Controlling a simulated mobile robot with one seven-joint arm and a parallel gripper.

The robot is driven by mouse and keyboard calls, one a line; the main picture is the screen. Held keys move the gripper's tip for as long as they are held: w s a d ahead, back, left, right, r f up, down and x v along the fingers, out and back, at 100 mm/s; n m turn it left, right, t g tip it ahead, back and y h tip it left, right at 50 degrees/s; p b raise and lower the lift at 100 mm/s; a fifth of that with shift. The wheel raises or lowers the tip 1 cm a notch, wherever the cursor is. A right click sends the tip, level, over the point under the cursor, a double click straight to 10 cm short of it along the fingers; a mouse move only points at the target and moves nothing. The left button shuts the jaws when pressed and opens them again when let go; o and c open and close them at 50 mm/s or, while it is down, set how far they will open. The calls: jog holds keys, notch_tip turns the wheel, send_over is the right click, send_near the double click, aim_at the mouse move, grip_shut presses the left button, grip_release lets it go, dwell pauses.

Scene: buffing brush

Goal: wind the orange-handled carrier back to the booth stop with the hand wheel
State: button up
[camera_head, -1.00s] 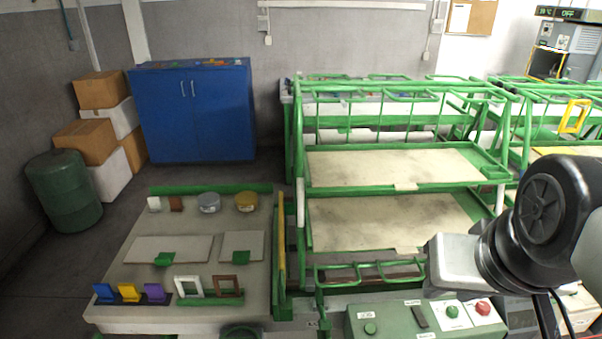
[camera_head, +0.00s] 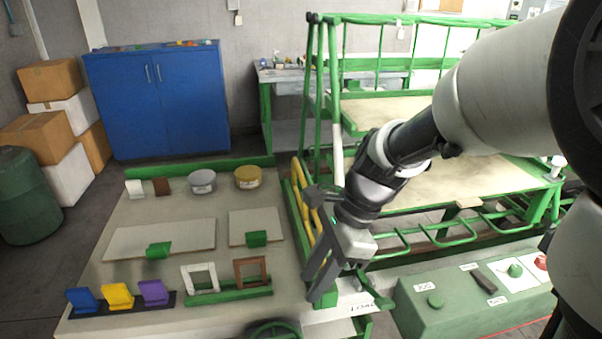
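The green hand wheel (camera_head: 275,331) shows only its upper rim at the bottom edge, below the front of the grey bench. My gripper (camera_head: 313,288) hangs over the bench's right front corner, to the right of and above the wheel in the picture. Its two fingers point down and left with a gap between them, and nothing shows in the gap. It is apart from the wheel. I cannot make out an orange-handled carrier or the booth stop. A curved yellow rail (camera_head: 300,200) runs along the bench's right side, partly behind my gripper.
The grey bench (camera_head: 100,255) holds white and brown frames, blue, yellow and purple holders, two tins and flat plates. A green control box (camera_head: 450,300) with buttons stands at lower right. Green racks (camera_head: 390,105) fill the back right. A blue cabinet (camera_head: 160,100) stands behind.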

aim_at(276, 338)
jog(key=b+x, duration=0.1)
jog(key=x, duration=0.4)
jog(key=b+x, duration=0.2)
jog(key=x, duration=0.4)
jog(key=b+x, duration=0.2)
jog(key=x, duration=0.4)
jog(key=shift+s+a, duration=0.35)
jog(key=shift+a, duration=0.1)
grip_shut()
